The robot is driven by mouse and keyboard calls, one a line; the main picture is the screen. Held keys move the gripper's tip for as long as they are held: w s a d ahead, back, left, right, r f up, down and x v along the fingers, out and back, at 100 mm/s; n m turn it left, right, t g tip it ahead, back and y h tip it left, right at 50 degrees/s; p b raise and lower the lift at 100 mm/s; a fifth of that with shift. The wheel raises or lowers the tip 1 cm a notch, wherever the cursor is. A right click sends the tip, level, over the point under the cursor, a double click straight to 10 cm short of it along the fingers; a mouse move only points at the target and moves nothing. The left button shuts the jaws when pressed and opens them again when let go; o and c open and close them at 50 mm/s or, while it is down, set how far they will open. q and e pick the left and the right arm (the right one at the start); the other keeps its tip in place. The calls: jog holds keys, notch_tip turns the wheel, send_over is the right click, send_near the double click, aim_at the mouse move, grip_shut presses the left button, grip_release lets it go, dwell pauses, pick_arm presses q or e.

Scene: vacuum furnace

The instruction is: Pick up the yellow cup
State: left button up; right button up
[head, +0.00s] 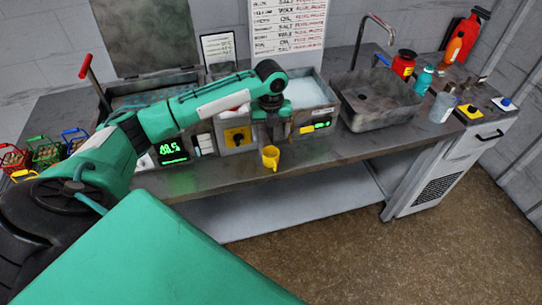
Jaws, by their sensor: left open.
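The small yellow cup (270,157) stands upright at the front edge of the grey worktop, near the middle of the head view. My left gripper (271,141) reaches in from the left and points down directly above the cup. It is open, with its fingertips close to the cup's rim. Whether they touch the cup or sit around it is too small to tell. My right gripper is not in view.
Control boxes with a green display (172,150) and a yellow switch (237,136) stand behind the cup. A grey sink (380,105) and several bottles are to the right. Coloured wire baskets (45,150) are at the left. The worktop strip (345,146) right of the cup is clear.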

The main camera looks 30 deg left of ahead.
aim_at(271, 152)
pick_arm(q)
notch_tip(271, 152, down, 6)
jog(key=shift+r+p, duration=0.15)
jog(key=shift+p, duration=0.45)
notch_tip(271, 152, down, 5)
jog(key=shift+f+p, duration=0.2)
jog(key=shift+p, duration=0.45)
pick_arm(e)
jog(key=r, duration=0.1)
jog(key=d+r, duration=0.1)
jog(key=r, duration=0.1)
pick_arm(q)
jog(key=shift+c, duration=0.3)
jog(key=c, duration=1)
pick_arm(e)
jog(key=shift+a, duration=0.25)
